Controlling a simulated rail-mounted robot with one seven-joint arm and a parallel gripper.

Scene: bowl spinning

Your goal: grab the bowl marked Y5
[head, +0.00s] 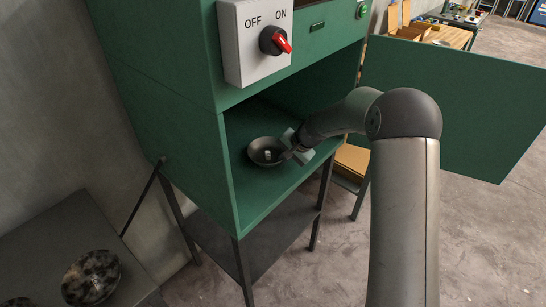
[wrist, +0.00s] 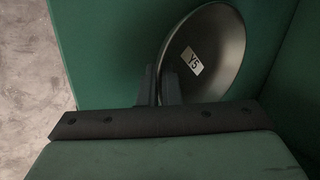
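The bowl marked Y5 (head: 263,154) is dark and round, with a white label inside. It sits on the floor of the green cabinet's open compartment. In the wrist view the bowl (wrist: 222,42) shows its label reading "Y5". My gripper (head: 291,149) is at the bowl's right rim in the head view. In the wrist view my gripper's fingers (wrist: 160,80) are close together at the rim, one outside the bowl and one over its inside. They look closed on the rim, though the contact itself is hidden.
The green cabinet (head: 170,110) encloses the bowl with walls and a low ceiling. Its open door (head: 460,95) stands to the right. A switch box (head: 252,45) with a red-tipped knob is above. A speckled bowl (head: 91,277) stands on a dark table (head: 45,240) at lower left.

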